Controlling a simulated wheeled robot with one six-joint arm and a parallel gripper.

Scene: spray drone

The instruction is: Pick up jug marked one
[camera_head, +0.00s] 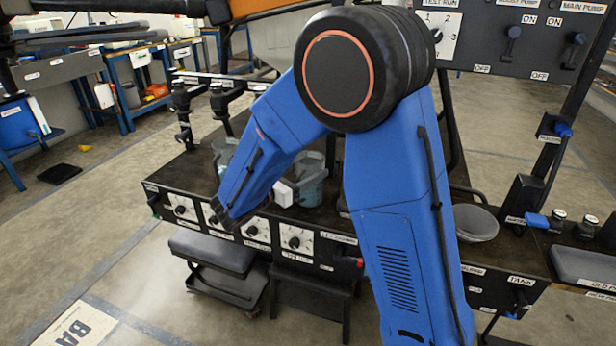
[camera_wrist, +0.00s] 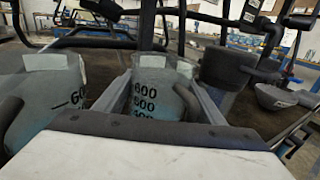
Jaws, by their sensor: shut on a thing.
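Two clear measuring jugs with bluish contents show in the head view, partly hidden by my blue arm: a left jug (camera_head: 225,152) and a right jug (camera_head: 312,186). My gripper's white part (camera_head: 284,193) shows beside the right jug. The number on neither jug can be read. I cannot tell whether the held jug is clear of the deck.
The dark deck (camera_head: 185,172) has dials along its front edge. A grey bowl (camera_head: 475,222) is right of my arm. A control panel (camera_head: 520,38) with switches stands behind. Dark posts with nozzles (camera_head: 182,97) rise at the deck's back left.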

